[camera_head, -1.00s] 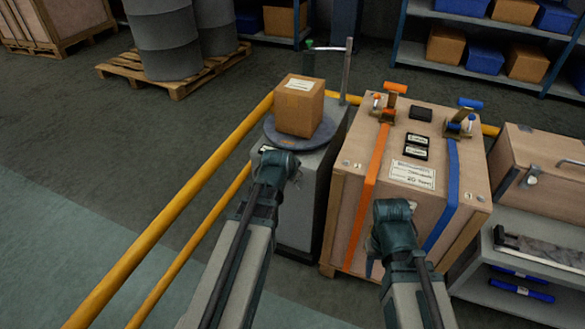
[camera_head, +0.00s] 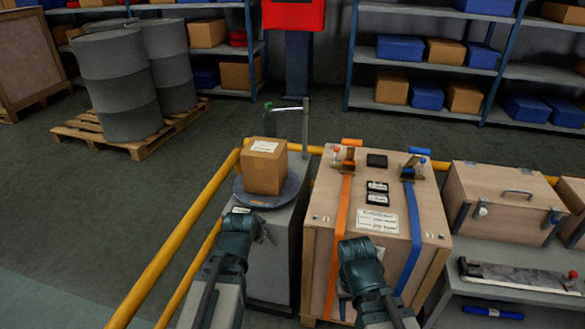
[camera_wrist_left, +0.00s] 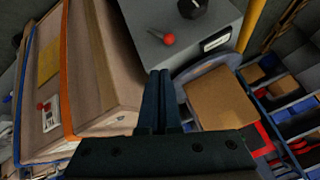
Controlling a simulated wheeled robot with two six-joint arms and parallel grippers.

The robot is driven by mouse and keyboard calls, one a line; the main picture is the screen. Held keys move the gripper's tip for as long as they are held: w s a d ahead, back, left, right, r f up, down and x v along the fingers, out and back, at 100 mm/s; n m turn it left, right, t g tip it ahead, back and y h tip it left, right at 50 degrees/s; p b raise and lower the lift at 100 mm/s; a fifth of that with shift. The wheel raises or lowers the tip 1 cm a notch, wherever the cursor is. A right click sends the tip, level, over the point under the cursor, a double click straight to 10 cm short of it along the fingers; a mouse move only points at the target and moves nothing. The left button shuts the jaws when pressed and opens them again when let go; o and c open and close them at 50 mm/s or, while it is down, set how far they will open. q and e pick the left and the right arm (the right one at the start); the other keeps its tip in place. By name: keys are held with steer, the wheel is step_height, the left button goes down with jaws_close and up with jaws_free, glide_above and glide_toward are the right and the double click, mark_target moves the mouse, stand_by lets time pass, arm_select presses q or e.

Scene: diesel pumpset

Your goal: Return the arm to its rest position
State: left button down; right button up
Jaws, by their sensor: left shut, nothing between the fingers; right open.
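My left arm comes in from the lower left in the head view; its fingers hardly show there. In the left wrist view my left gripper (camera_wrist_left: 161,98) is shut, with nothing between its fingers, and points toward the grey cabinet (camera_wrist_left: 185,45) with a red knob (camera_wrist_left: 168,39). My right arm comes in from the lower middle, in front of the large wooden crate (camera_head: 323,215). My right gripper (camera_head: 346,288) is open and partly hidden behind its own wrist, low before the crate's front face.
A cardboard box (camera_head: 264,168) sits on a round blue-grey plate (camera_head: 245,198) atop the grey cabinet. Yellow rails (camera_head: 190,226) run along the left. A wooden toolbox (camera_head: 500,205) stands right. Drums (camera_head: 118,90) on a pallet and shelves are behind. Floor at left is clear.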

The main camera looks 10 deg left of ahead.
arm_select(q)
steer(key=s+d+r+n+g+p, duration=0.1)
steer(key=s+d+r+g+p, duration=0.7)
steer(key=s+d+r+p, duration=0.7)
steer(key=s+d+p, duration=0.1)
steer(key=s+p, duration=0.1)
steer(key=p, duration=0.3)
steer(key=shift+d+y, duration=0.4)
